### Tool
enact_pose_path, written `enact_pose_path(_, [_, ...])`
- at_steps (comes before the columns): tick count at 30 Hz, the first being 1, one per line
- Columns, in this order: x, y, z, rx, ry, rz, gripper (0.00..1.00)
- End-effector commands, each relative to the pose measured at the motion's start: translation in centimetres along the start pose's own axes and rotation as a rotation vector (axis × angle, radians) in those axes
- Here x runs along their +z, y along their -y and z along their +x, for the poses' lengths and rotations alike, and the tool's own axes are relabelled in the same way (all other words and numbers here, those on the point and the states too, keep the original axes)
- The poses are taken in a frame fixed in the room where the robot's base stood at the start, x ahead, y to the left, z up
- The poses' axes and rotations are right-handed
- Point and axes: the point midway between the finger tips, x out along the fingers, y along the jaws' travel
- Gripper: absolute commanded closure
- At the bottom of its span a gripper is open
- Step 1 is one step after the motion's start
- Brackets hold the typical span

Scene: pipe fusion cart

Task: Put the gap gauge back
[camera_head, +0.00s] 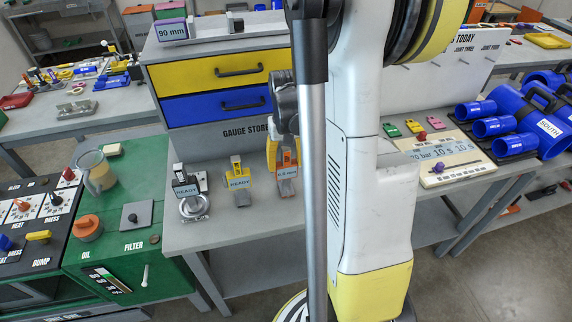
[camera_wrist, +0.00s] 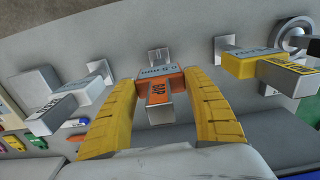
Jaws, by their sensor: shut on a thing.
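The gap gauge (camera_wrist: 157,93) is an orange block with a grey metal tongue, lettered "GAP" and with a mm size in the wrist view. In the head view the orange gauge (camera_head: 288,170), labelled "0.5 mm", is partly hidden by my arm, at the front of the gauge storage bench. My gripper (camera_wrist: 159,80) is shut on it, one yellow finger at each side. A small grey bracket (camera_wrist: 158,56) shows just behind the gauge; I cannot tell whether they touch. My gripper (camera_head: 284,152) is mostly hidden in the head view.
Another grey block (camera_wrist: 68,102) is left of my fingers in the wrist view. The drawer cabinet (camera_head: 215,90) rises behind the bench.

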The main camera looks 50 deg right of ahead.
Motion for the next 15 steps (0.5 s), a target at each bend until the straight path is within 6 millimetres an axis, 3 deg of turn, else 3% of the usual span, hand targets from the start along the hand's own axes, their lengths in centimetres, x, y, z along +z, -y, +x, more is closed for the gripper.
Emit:
enact_pose_path(9, [0.02,-0.02,0.35,0.000,0.000,0.000,0.67])
enact_pose_path(10, [0.02,-0.02,0.24,0.000,0.000,0.000,0.31])
enact_pose_path(11, [0.02,-0.01,0.20,0.000,0.000,0.000,0.22])
enact_pose_path(15, [0.02,-0.02,0.17,0.000,0.000,0.000,0.20])
